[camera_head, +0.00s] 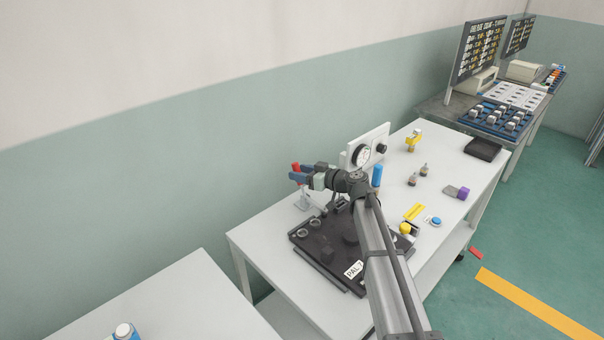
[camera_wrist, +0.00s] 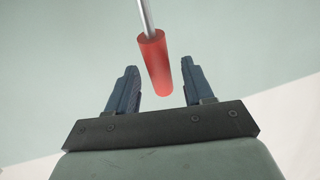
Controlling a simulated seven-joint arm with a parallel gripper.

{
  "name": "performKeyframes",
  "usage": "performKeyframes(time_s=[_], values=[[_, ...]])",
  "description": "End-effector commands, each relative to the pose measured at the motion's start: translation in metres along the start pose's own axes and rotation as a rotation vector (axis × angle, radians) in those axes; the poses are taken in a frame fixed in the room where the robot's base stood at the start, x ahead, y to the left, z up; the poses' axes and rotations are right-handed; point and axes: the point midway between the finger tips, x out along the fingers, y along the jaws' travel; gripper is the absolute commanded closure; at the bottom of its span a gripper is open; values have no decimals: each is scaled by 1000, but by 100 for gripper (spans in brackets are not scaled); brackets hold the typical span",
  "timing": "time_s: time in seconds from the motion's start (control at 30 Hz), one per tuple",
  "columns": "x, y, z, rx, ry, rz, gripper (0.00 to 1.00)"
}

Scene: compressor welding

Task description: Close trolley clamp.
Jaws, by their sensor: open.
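The trolley clamp shows a red handle (camera_head: 295,167) at the back left corner of the near white table. Its pale base (camera_head: 303,203) stands on the table beside the black pallet. In the wrist view the red handle (camera_wrist: 155,62), on a thin metal rod, lies between and slightly beyond the fingertips. My gripper (camera_head: 298,177) is at the handle. In the wrist view my gripper (camera_wrist: 160,82) is open, with a gap on both sides of the handle. The lower part of the clamp is partly hidden by my gripper and arm.
A black pallet (camera_head: 302,249) marked "PAL" lies below my arm. A white gauge panel (camera_head: 382,137) stands behind my wrist. A blue cylinder (camera_head: 377,174), yellow parts and small fittings occupy the table's right side. The air left of my gripper is free up to the wall.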

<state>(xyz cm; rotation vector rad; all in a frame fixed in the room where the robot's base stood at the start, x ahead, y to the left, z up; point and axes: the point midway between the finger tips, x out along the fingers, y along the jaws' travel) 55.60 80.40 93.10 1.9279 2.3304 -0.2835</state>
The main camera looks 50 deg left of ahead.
Motion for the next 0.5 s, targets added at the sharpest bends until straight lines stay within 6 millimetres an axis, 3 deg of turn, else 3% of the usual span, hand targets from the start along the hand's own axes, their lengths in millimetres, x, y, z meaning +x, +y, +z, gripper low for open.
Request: performKeyframes(time_s=[0.17, 0.5], values=[[-15, -1, 0, 0, 0, 0, 48], [-79, -2, 1, 0, 0, 2, 48]])
